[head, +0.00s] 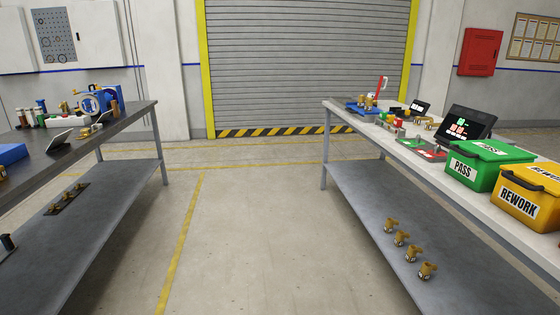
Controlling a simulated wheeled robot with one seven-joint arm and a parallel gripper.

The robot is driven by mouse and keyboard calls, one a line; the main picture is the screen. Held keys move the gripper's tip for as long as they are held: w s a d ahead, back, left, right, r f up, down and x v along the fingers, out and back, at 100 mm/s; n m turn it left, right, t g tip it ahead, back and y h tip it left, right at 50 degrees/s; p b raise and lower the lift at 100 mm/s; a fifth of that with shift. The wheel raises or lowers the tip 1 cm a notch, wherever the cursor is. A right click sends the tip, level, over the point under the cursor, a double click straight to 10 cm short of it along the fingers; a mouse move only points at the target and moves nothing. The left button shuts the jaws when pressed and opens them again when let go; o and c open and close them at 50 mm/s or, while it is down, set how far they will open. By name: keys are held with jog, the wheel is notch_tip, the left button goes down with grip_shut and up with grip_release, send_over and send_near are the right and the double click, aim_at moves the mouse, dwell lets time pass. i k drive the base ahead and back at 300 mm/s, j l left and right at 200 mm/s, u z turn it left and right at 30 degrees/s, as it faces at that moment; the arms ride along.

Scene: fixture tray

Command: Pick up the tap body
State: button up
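Several brass tap-like parts stand in a row on the lower shelf of the right bench; the nearest brass part (427,271) is at the front of the row, with another brass part (411,253) behind it. More small brass pieces lie on a dark strip (52,209) on the left bench's lower shelf. Small brass parts (430,123) also show on the right bench top, and others (366,101) sit at a blue fixture (357,107). I cannot tell which one is the tap body. My gripper is not in view.
The left bench (130,112) and right bench (326,116) flank a clear floor aisle (250,230). A green PASS bin (488,172) and yellow REWORK bin (527,204) stand on the right bench near a dark screen (466,122). A closed roller shutter (305,60) is behind.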

aim_at(362, 99)
jog(key=i, duration=3.8)
